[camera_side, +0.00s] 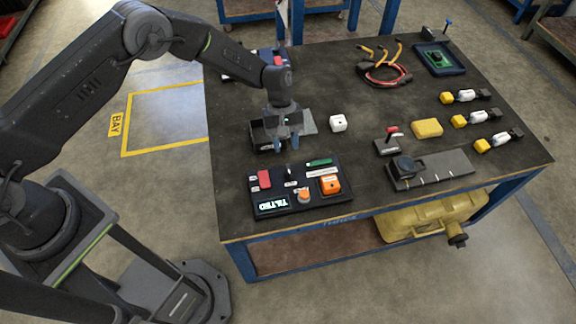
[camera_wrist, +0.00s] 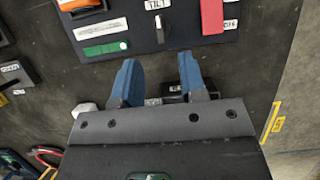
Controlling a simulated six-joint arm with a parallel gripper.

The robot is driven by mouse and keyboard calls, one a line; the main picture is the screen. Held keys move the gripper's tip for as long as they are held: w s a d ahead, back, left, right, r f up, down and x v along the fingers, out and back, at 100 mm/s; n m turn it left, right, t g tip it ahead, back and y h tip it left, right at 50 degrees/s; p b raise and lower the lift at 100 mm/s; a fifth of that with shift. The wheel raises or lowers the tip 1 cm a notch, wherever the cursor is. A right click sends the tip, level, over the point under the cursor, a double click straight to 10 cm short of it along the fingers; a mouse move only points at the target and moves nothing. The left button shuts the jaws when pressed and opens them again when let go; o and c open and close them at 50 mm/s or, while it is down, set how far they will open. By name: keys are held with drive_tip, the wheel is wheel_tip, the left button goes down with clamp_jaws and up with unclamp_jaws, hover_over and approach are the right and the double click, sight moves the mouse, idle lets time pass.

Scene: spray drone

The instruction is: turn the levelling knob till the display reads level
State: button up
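The dark control panel (camera_side: 330,201) lies near the table's front edge. Its lit display (camera_side: 272,205) appears to read TILTED. A small black knob (camera_side: 290,175) with a pale pointer stands at the panel's back part; in the wrist view the knob (camera_wrist: 160,30) sits beside a label reading TILT. An orange knob (camera_side: 304,196) is at the panel's front. My gripper (camera_side: 289,143) hangs above the table behind the panel. In the wrist view its blue fingers (camera_wrist: 158,72) are apart with nothing between them, short of the black knob and not touching it.
The panel also has a red block (camera_side: 264,179), a green bar (camera_side: 319,162) and an orange box (camera_side: 330,185). A black tray (camera_side: 262,137) is beside and beneath my gripper, and a white cube (camera_side: 338,123) is to its right. Several other parts lie farther right.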

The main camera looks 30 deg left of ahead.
sight(288, 168)
drive_tip(key=x, duration=0.8)
clamp_jaws()
